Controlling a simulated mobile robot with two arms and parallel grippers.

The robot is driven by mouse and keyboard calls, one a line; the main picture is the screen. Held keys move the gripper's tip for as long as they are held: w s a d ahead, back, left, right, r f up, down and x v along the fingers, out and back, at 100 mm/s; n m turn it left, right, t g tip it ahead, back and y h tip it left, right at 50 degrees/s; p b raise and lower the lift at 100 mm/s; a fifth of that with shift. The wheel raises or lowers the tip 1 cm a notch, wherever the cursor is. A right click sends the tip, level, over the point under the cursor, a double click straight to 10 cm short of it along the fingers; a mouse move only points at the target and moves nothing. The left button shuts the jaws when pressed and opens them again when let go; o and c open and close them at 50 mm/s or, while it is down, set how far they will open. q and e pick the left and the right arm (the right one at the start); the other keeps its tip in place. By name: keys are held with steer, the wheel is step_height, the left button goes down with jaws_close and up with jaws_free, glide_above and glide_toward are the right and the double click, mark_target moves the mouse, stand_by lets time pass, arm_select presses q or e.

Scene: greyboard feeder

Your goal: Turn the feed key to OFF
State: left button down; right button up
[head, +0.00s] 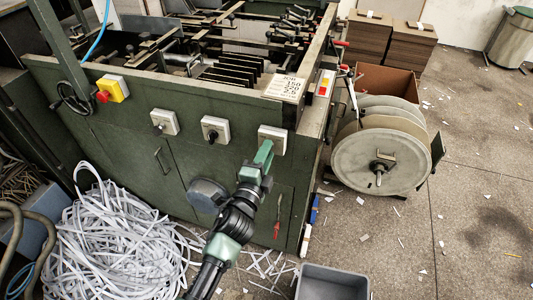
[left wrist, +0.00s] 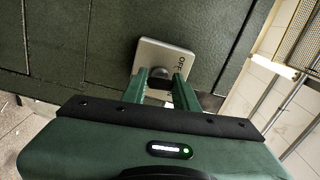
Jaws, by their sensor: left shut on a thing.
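The feed key (left wrist: 159,84) is a dark knob on a pale square switch plate (left wrist: 168,56) in the left wrist view. The plate carries the word OFF near its upper right edge. My left gripper (left wrist: 161,88) has one green finger on each side of the knob and is shut on it. In the head view the plate (head: 273,133) is the rightmost on the green machine front, and my left gripper (head: 264,154) covers the key there. Which way the key points is hard to tell. My right gripper is not in view.
Two more plates with dark knobs (head: 163,122) (head: 214,130) and a yellow box with a red button (head: 111,89) are to the left. A pile of pale strips (head: 118,245) and a grey bin (head: 332,283) lie below. A large reel (head: 380,160) stands right of the machine.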

arm_select(q)
steer(key=n, duration=0.4)
steer(key=shift+p, duration=0.35)
steer(key=shift+n+p, duration=0.3)
steer(key=shift+n, duration=1.4)
steer(key=shift+f, duration=0.1)
steer(key=c, duration=1.1)
jaws_free()
steer(key=v, duration=0.8)
